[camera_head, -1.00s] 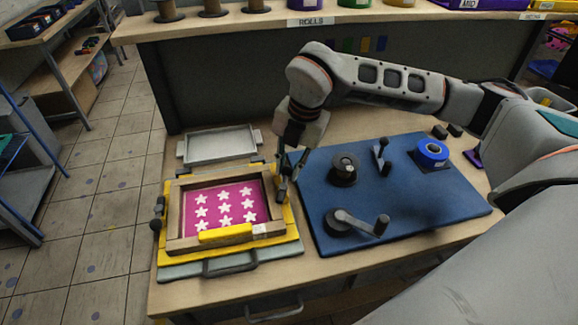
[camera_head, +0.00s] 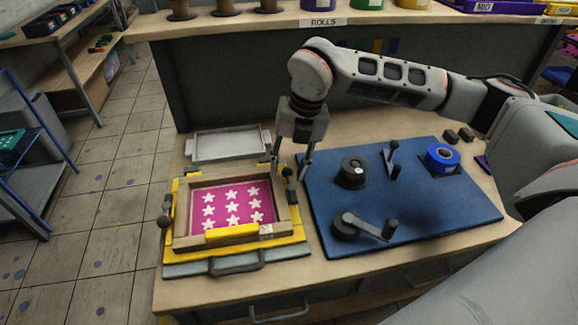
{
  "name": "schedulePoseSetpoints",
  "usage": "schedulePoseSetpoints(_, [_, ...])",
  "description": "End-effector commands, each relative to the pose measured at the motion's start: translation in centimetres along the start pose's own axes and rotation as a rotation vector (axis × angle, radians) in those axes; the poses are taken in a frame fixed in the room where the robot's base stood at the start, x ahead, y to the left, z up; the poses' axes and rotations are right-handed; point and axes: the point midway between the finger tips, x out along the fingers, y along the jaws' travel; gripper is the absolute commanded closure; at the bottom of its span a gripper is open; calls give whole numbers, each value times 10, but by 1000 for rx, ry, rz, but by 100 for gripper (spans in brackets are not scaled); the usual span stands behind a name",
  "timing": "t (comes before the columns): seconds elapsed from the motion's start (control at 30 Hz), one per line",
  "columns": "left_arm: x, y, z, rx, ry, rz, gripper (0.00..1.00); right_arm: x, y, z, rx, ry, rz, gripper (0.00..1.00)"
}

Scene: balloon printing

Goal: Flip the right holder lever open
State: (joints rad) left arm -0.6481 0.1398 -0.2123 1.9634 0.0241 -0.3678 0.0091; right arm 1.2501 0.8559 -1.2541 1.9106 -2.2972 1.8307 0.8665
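A printing frame (camera_head: 183,222) with a wooden border holds a pink sheet with white stars (camera_head: 231,206) and sits on a yellow base (camera_head: 291,238). The dark right holder lever (camera_head: 290,187) is at the frame's right edge; whether it is open or closed is hard to tell. The left holder lever (camera_head: 165,212) with a round knob is at the left edge. My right gripper (camera_head: 291,168) points down just above and behind the right lever, its fingers apart and nothing visible between them. My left gripper is not in view.
A blue board (camera_head: 435,215) to the right carries a black spool (camera_head: 352,172), a crank (camera_head: 365,226), a small lever (camera_head: 391,160) and a blue tape roll (camera_head: 443,157). A grey tray (camera_head: 227,145) lies behind the frame. A shelf labelled ROLLS stands at the back.

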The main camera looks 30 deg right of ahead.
Motion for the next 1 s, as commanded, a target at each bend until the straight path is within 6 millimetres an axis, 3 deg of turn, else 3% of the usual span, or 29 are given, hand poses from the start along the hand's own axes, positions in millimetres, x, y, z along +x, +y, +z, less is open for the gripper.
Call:
schedulePoseSetpoints(0.37, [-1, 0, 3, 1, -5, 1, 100, -6, 0, 1, 2, -2, 1, 65])
schedulePoseSetpoints(0.47, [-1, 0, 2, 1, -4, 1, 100, -18, 0, 1, 2, -3, 2, 65])
schedulePoseSetpoints(0.8, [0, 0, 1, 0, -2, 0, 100, -85, 1, 1, 1, -4, 2, 65])
schedulePoseSetpoints(1.0, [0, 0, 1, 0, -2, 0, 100, -112, 0, 1, 2, -2, 0, 65])
